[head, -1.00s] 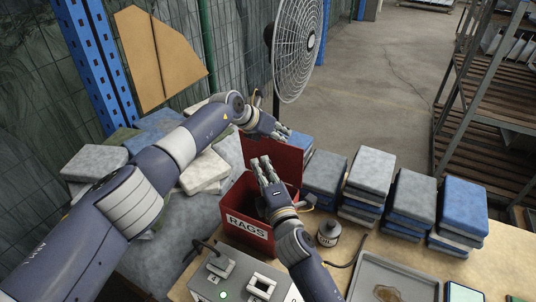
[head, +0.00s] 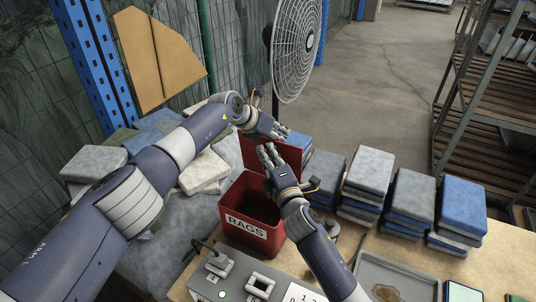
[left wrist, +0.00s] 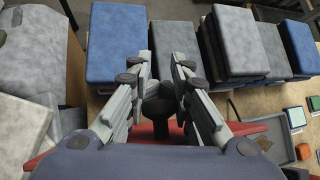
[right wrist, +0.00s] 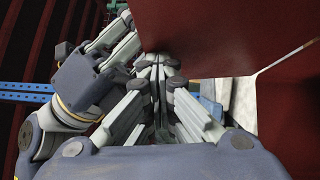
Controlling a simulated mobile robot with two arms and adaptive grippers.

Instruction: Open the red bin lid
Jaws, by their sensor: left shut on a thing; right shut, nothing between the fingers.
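The red bin (head: 239,228), labelled RAGS, stands on the table with its top open and a dark interior. Its red lid (head: 289,158) stands raised at the bin's back edge; the lid also fills the upper right of the right wrist view (right wrist: 230,35). My left gripper (head: 283,133) is at the lid's upper edge. In the left wrist view its fingers are closed around a dark round knob (left wrist: 158,104), with red lid showing below. My right gripper (head: 268,155) is shut and empty in front of the lid, above the bin; I cannot tell if it touches the lid.
Stacks of grey and blue cloths (head: 370,172) stand right of the bin. More folded cloths (head: 203,172) lie to its left. A control box (head: 238,275) and a grey tray (head: 410,272) are in front. A fan (head: 297,50) stands behind.

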